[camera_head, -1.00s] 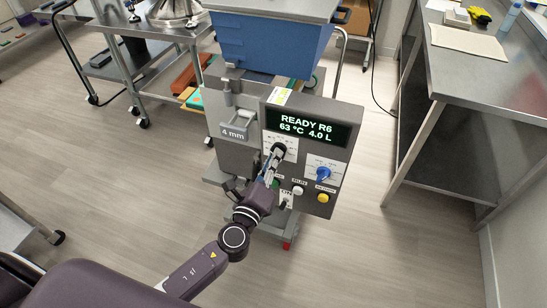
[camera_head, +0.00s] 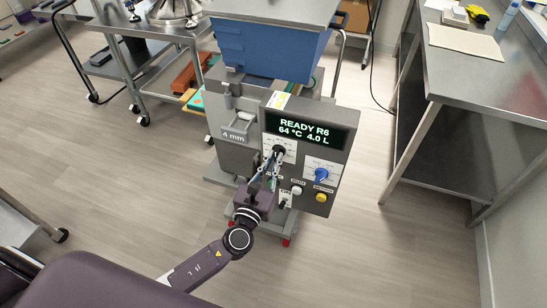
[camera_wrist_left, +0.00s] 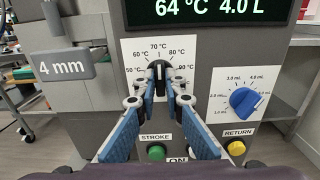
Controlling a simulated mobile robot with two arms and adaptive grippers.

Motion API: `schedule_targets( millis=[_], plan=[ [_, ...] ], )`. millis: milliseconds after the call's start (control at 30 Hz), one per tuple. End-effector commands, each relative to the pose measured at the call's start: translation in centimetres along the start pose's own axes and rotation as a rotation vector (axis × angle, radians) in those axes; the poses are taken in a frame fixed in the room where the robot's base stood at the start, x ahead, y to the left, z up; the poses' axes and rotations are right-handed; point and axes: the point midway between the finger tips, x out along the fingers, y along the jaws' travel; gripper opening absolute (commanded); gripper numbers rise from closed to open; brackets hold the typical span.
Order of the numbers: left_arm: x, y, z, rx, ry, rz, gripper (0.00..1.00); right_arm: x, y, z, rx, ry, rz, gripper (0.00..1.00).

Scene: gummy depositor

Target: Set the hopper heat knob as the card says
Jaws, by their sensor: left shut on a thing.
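The hopper heat knob (camera_head: 279,150) is black, on a white dial plate marked 50 to 90 °C. In the left wrist view the knob (camera_wrist_left: 158,72) stands about upright, near the 70 °C mark. My left gripper (camera_head: 274,158) is shut on it; the two blue-padded fingers (camera_wrist_left: 158,92) meet it from both sides and hide its lower part. The display (camera_head: 304,130) reads READY R6, 64 °C, 4.0 L. A small white and yellow paper (camera_head: 279,100) lies on the panel's top edge; its writing is unreadable. My right gripper is not in view.
Right of the heat knob is a blue volume knob (camera_head: 320,175). Below are a green STROKE button (camera_wrist_left: 156,152), a white button (camera_head: 297,190) and a yellow RETURN button (camera_head: 321,198). A 4 mm plate (camera_head: 236,133) sits left. A steel table (camera_head: 480,75) stands right.

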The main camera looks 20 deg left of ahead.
Motion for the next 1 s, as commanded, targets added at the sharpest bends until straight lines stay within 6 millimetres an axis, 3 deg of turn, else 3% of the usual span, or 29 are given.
schedule_targets(
  millis=[500, 1000],
  plan=[
    [-0.1, -0.1, 0.0, 0.465, 0.004, -0.003, 0.00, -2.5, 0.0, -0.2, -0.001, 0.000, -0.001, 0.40],
    [-0.1, -0.2, -0.2, 0.680, 0.004, -0.003, 0.00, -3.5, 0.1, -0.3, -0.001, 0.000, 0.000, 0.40]
  ],
)
